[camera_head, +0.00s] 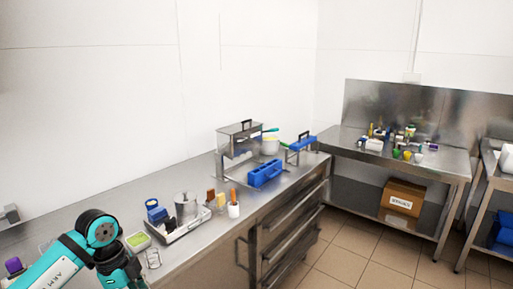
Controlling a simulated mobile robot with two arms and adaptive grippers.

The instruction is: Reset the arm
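My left arm (97,232), teal with dark joints, comes in at the lower left. It bends at a dark round joint and runs down out of the bottom edge, in front of the steel counter. Its gripper is below the frame and does not show, so I cannot see its fingers or whether it holds anything. My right arm and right gripper do not show.
A metal tray (176,231) with a steel pot (186,207) stands on the counter near my arm. A blue caddy (265,174) sits farther right. A steel table (455,163) with small items stands at the back right. Tiled floor (345,255) is clear.

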